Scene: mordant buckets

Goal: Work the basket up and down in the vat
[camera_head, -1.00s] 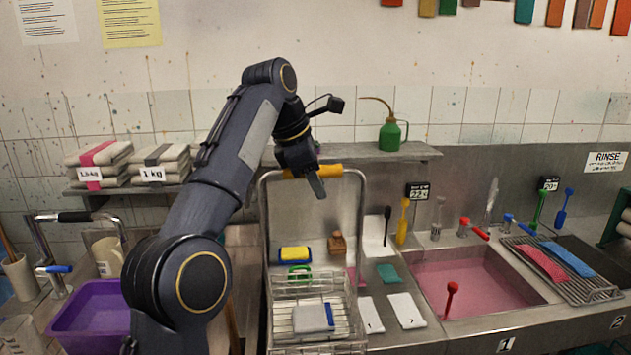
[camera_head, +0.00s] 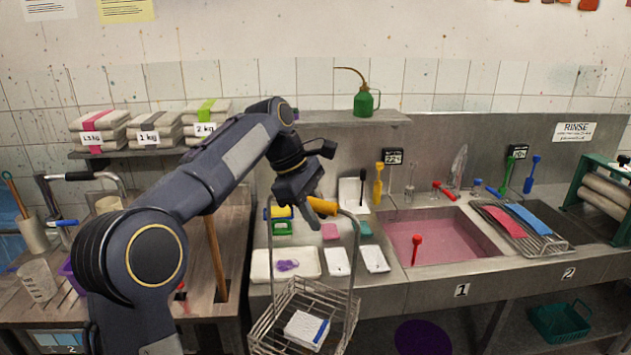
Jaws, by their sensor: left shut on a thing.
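My left gripper (camera_head: 312,203) is shut on the yellow handle (camera_head: 323,206) of a wire basket (camera_head: 270,325). The basket hangs below it on a tall metal hoop, slightly askew, in front of the counter's edge. A white folded bundle with a blue edge (camera_head: 305,328) lies in the basket. A vat of pink liquid (camera_head: 437,239), set in the counter, is to the right of the basket and apart from it. A red-knobbed thing (camera_head: 416,243) stands at the vat's front left. My right gripper is not in view.
White cards (camera_head: 337,262) and a white tray (camera_head: 258,266) lie on the counter behind the basket. A rack with red and blue cloths (camera_head: 540,243) is right of the vat. A green oil can (camera_head: 364,102) stands on the shelf. A purple round thing (camera_head: 422,338) is below the counter.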

